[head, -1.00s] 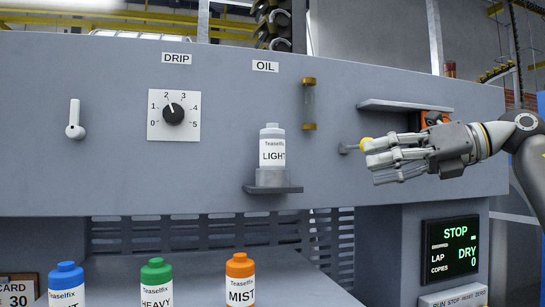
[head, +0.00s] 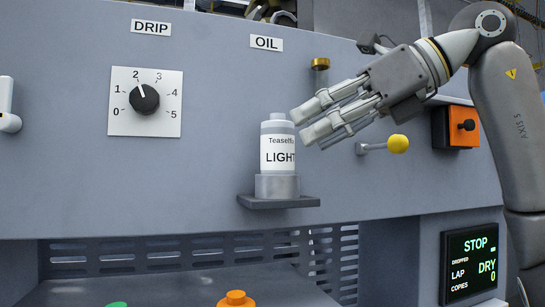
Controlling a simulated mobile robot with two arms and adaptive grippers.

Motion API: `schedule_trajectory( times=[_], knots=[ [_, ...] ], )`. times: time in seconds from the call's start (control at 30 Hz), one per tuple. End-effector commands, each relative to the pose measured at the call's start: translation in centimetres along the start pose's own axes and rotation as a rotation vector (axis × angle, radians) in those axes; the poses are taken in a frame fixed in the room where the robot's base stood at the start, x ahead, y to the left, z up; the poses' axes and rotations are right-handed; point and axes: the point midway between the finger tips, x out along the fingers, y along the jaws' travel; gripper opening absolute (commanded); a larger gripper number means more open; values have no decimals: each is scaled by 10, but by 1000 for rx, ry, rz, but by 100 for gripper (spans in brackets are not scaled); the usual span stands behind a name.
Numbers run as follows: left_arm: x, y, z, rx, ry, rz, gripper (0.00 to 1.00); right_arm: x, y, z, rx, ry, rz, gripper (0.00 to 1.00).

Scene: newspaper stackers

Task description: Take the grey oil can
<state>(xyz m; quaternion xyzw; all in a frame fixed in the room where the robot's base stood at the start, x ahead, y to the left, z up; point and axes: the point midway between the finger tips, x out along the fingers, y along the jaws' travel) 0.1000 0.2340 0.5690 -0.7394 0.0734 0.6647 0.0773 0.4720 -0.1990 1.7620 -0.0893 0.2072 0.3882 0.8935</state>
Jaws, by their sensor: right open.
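The grey oil can (head: 278,135), with a white label reading "LIGHT", stands upright in a grey holder on a small dark shelf (head: 279,201) under the OIL sign. My right gripper (head: 298,130) comes in from the right. It is open, with its fingertips close to the upper right side of the can. I cannot tell whether they touch it. My left gripper is not in view.
A lever with a yellow knob (head: 398,143) sticks out right of the can, below my gripper. An orange switch box (head: 455,127) is further right. The drip dial (head: 144,99) is at left. An orange-capped bottle (head: 236,299) shows at the bottom edge.

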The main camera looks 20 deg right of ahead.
Motion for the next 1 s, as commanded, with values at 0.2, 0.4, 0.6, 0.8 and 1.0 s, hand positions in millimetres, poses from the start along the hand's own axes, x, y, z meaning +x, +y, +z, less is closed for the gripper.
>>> schedule_trajectory(
  times=[0.2,0.4,0.6,0.8,1.0],
  knots=[
    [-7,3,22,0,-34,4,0,25,-1,1,0,-2,0,55],
    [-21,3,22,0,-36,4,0,43,-2,6,2,2,2,55],
    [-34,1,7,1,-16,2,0,70,-4,8,1,0,2,55],
    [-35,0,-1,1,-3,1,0,79,-4,6,0,-3,0,55],
    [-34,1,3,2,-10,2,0,79,-4,6,1,-3,0,47]
  ],
)
